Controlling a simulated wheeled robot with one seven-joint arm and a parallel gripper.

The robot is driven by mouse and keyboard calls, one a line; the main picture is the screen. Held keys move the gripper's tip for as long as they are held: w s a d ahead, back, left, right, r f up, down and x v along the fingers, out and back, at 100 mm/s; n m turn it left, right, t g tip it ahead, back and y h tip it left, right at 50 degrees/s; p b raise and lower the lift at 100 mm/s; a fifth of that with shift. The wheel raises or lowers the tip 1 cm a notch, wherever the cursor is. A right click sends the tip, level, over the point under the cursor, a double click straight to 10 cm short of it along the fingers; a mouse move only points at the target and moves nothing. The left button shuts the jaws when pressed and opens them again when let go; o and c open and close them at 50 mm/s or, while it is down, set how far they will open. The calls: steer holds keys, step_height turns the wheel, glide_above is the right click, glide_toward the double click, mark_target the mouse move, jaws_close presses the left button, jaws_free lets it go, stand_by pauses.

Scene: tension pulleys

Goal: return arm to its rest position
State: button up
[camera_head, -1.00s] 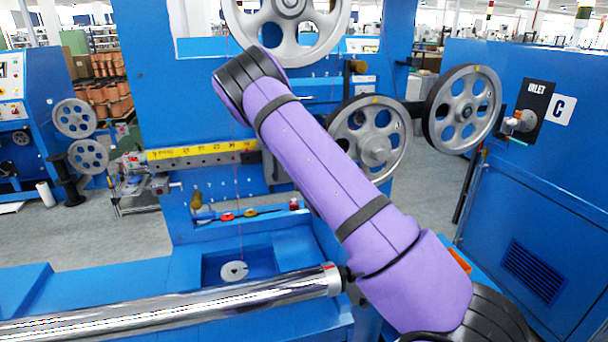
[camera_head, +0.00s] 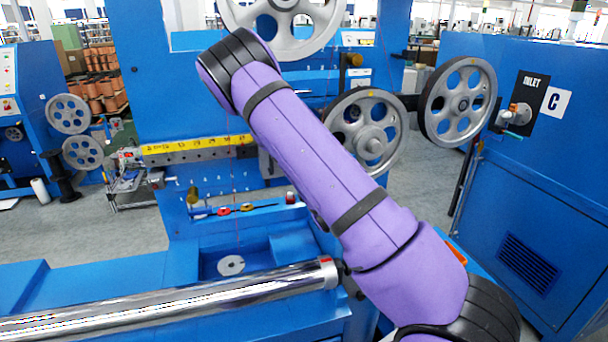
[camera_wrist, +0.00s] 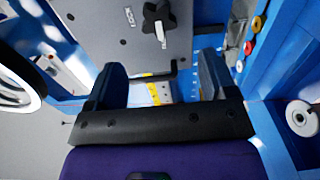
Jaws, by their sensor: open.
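My gripper (camera_wrist: 160,78) shows in the wrist view with its two dark fingers spread apart and nothing between them. Beyond the fingers are a grey plate (camera_wrist: 115,30) and a black star-shaped knob (camera_wrist: 160,22). I cannot tell how far the fingertips are from them. In the head view my purple arm rises from the lower right toward the upper middle. Its bent joint is in front of the blue machine (camera_head: 150,80), below the large upper pulley (camera_head: 288,25). My gripper is hidden in the head view.
Two spoked pulleys, the middle one (camera_head: 372,140) and the right one (camera_head: 460,100), are behind and right of my arm. A shiny roller (camera_head: 200,303) crosses the front. A blue cabinet (camera_head: 540,190) stands at right. Open floor (camera_head: 110,230) shows at left.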

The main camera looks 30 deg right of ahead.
steer(key=shift+v, duration=0.85)
steer(key=shift+r, duration=0.1)
steer(key=s+a+r+m+g+y, duration=0.2)
steer(key=s+a+r+m+g, duration=0.3)
steer(key=r, duration=0.3)
steer(key=s+a+r+m+g+y, duration=0.2)
steer(key=s+a+r+m, duration=0.15)
steer(key=r+m, duration=0.45)
steer(key=s+a+r+g, duration=0.1)
steer(key=s+a+r, duration=0.1)
steer(key=s, duration=0.6)
steer(key=s+a+r+m+g, duration=0.1)
steer(key=s+a+r+g, duration=0.1)
steer(key=s+r, duration=0.3)
steer(key=s+a+r+m+g+y, duration=0.1)
steer(key=s+a+r+g, duration=0.1)
steer(key=s, duration=1.1)
steer(key=shift+r, duration=0.85)
steer(key=shift+a, duration=0.1)
